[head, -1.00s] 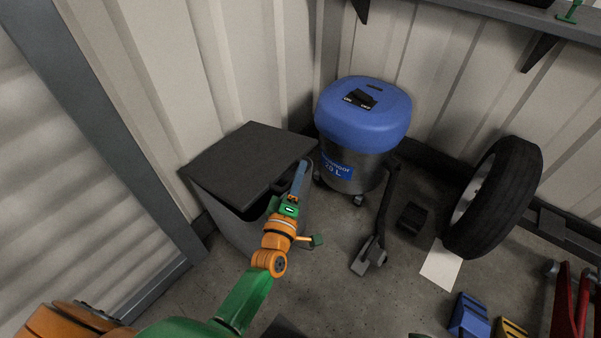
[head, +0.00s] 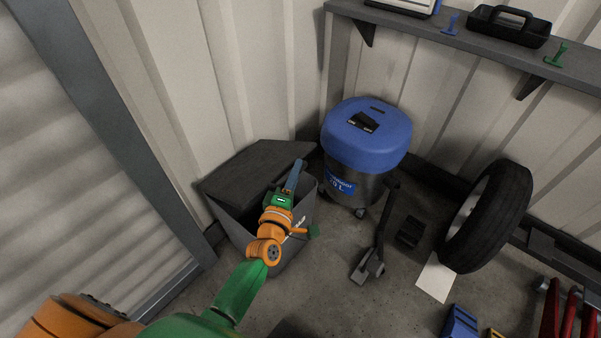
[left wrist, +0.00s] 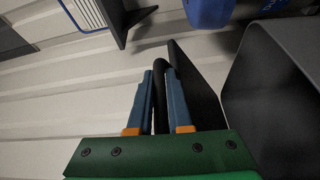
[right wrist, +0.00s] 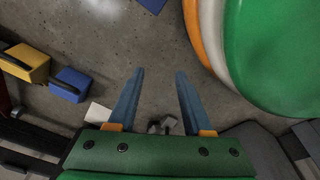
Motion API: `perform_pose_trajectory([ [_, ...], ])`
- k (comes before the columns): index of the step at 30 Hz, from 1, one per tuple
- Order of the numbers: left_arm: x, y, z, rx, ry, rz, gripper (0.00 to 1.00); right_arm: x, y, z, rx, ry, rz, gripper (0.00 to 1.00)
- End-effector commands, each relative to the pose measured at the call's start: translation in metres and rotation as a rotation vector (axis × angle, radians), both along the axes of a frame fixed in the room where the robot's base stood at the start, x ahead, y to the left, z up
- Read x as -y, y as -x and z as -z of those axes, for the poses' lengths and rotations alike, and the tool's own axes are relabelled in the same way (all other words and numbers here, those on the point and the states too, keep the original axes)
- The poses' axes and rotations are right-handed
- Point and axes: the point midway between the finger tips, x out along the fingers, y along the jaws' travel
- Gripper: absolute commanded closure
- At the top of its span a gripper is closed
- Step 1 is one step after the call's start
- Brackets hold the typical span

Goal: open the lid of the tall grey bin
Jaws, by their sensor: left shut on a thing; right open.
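The tall grey bin (head: 300,215) stands against the wall, left of the blue vacuum. Its dark lid (head: 250,168) is partly raised, with a dark gap between lid and rim. My left gripper (head: 297,170) is at the lid's front edge. In the left wrist view, the left gripper (left wrist: 160,75) is shut on the lid's black handle (left wrist: 160,95). The lid (left wrist: 195,85) shows nearly edge-on beside it, apart from the bin's rim (left wrist: 240,60). My right gripper (right wrist: 157,75) is open and empty above the floor in the right wrist view.
A blue-topped vacuum (head: 365,135) stands close to the bin's right, its floor nozzle (head: 367,268) in front. A tyre (head: 487,215) leans at the right. A shelf (head: 460,45) runs along the back wall. A corrugated wall is behind the bin.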

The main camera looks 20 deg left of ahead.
Motion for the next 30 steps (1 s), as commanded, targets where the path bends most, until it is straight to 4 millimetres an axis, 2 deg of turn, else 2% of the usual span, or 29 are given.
perform_pose_trajectory([
  [1, -0.004, -0.002, -0.017, -0.005, 0.019, -0.001, 1.00, 0.006, 0.007, -0.012, -0.004, 0.009, 0.001, 0.50],
  [5, -0.017, -0.006, -0.041, -0.034, 0.095, -0.002, 1.00, 0.025, 0.031, -0.025, -0.009, 0.031, 0.003, 0.50],
  [9, -0.041, -0.015, -0.075, -0.074, 0.210, -0.002, 1.00, 0.009, 0.048, -0.057, -0.041, 0.007, -0.013, 0.50],
  [15, -0.080, -0.029, -0.107, -0.135, 0.380, -0.002, 1.00, -0.008, 0.067, -0.082, -0.083, -0.018, -0.030, 0.50],
  [24, -0.132, -0.048, -0.134, -0.206, 0.576, -0.002, 1.00, -0.012, 0.071, -0.092, -0.092, -0.024, -0.034, 0.50],
  [30, -0.155, -0.056, -0.143, -0.236, 0.659, -0.001, 1.00, -0.012, 0.071, -0.092, -0.092, -0.024, -0.033, 0.50],
])
